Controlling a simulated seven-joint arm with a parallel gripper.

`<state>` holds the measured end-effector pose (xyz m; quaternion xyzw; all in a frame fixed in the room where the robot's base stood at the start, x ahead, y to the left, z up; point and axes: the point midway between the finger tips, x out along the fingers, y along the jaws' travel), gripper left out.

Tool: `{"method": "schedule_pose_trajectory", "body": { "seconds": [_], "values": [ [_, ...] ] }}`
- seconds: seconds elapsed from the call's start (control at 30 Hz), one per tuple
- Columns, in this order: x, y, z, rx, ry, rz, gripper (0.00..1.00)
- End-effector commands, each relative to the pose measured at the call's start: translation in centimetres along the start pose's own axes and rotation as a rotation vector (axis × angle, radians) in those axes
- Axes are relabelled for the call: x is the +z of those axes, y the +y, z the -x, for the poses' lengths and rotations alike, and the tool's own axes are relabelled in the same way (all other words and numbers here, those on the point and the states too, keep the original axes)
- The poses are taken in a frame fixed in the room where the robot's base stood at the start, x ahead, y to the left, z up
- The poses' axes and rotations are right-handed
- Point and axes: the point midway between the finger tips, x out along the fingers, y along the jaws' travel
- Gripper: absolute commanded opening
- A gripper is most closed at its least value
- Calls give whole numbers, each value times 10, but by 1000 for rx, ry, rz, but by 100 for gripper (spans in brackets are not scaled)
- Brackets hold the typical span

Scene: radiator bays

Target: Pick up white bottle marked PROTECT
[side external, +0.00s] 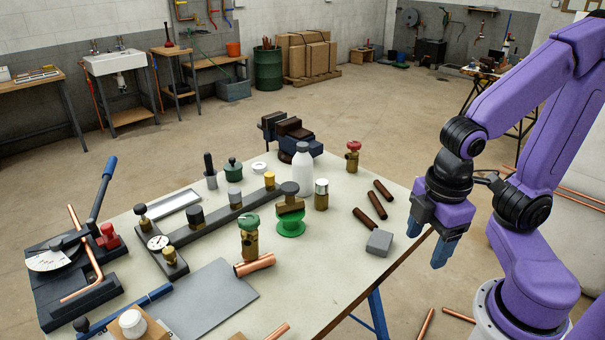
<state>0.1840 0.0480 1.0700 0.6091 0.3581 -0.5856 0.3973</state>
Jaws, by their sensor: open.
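A white bottle (303,172) stands upright on the workbench (335,246), near its back edge and in front of the vise. No marking on it can be read from here. My gripper (440,252) has blue fingers and hangs pointing down past the right edge of the bench, well to the right of the bottle. It is open and holds nothing that I can see.
A vise (287,136) stands behind the bottle. A brass cylinder (321,195) and a red-knobbed valve (353,156) stand to its right. Brown rods (370,205) and a grey block (379,243) lie nearer my gripper. A pipe bender (75,260) fills the left end.

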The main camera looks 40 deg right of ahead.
Motion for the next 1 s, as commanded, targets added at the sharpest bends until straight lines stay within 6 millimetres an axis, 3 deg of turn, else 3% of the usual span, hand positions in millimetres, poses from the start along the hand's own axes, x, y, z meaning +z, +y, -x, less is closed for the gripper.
{"method": "schedule_pose_trajectory", "body": {
  "seconds": [0.27, 0.6, 1.0],
  "values": [
    [-17, 113, -7, 322, -223, 175, 67],
    [-33, 263, 3, 663, -591, 459, 67],
    [-54, 412, 2, 927, -1030, 863, 67]
  ]
}}
